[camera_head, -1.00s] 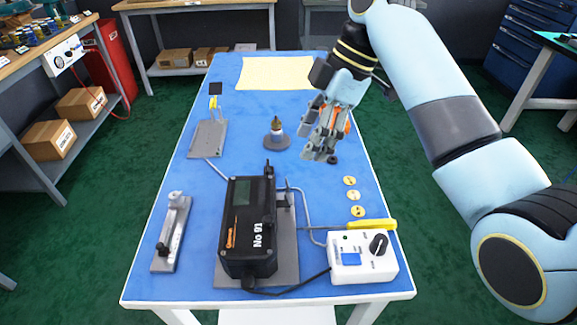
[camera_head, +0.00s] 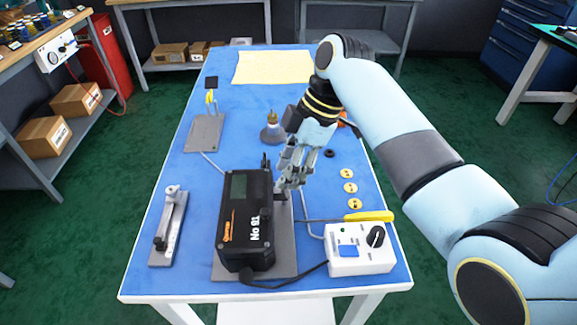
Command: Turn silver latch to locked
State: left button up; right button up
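The black positioner box (camera_head: 245,222) with a display and a "No 91"-like label stands on a grey plate (camera_head: 286,262) at the near middle of the blue table. My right gripper (camera_head: 289,184) points down at the box's upper right edge. Its fingertips cover the small grey part there, and I cannot tell whether they touch it or how far apart they are. A grey bar fixture (camera_head: 168,228) with a silver knob and a black knob lies left of the box. I cannot tell for sure which silver part is the latch. My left gripper is out of view.
A white control box (camera_head: 361,250) with a black dial and a yellow-handled tool (camera_head: 369,216) are at the near right. Several yellow discs (camera_head: 350,188) lie above them. A cone-shaped part (camera_head: 272,130) and a grey plate (camera_head: 205,132) stand farther back. A yellow sheet (camera_head: 274,67) lies at the far end.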

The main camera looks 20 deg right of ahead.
jog(key=c, duration=0.4)
jog(key=shift+w, duration=0.1)
grip_shut()
jog(key=shift+w+f, duration=0.1)
jog(key=shift+f, duration=0.05)
